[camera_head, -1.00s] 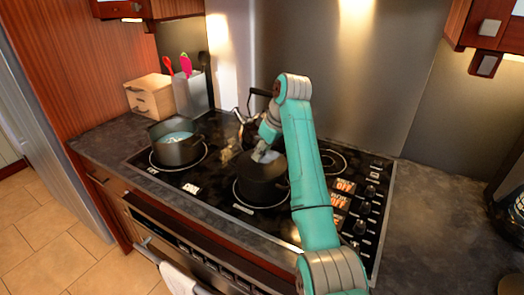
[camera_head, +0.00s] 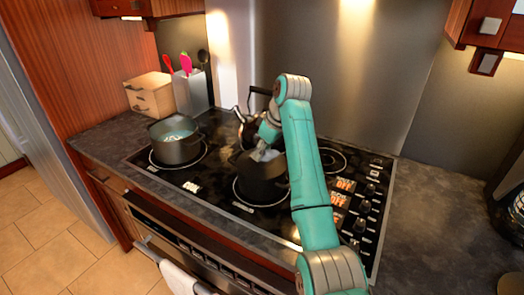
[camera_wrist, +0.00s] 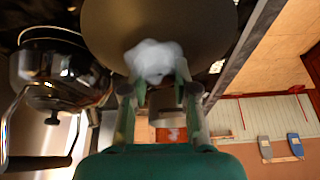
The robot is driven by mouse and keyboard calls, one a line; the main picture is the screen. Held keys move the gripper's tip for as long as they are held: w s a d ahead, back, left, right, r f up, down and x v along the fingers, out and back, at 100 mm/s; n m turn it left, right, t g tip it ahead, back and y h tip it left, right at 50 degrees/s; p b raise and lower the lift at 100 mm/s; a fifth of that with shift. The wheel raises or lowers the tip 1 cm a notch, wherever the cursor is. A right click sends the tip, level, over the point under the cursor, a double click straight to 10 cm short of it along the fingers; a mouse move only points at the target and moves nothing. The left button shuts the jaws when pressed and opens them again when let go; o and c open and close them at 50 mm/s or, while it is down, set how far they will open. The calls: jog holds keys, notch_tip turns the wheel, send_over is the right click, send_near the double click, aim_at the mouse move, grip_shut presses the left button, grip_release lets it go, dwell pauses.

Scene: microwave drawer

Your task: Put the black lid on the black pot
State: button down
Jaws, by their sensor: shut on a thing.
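An open black pot (camera_head: 176,152) with pale, bluish-white contents stands on the left burner. A second black pot (camera_head: 262,190) stands on the front middle burner. My gripper (camera_head: 266,150) is over the second pot. In the wrist view, my gripper (camera_wrist: 155,88) is shut at the middle of a dark round lid (camera_wrist: 208,22). A whitish blurred patch (camera_wrist: 153,60) covers the point of grip, so the knob is hidden. The lid is at the second pot's top in the head view; I cannot tell whether it touches the rim.
A kettle (camera_wrist: 60,72) stands behind the second pot, close to my gripper. The stove knobs (camera_head: 366,207) are to the right of my arm. A utensil holder (camera_head: 190,92) and a wooden box (camera_head: 150,97) stand at the back left. The right counter (camera_head: 430,225) is mostly clear.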

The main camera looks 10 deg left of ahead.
jog(key=shift+c, duration=1.6)
grip_release()
jog(key=shift+r, duration=0.1)
jog(key=shift+r, duration=3.4)
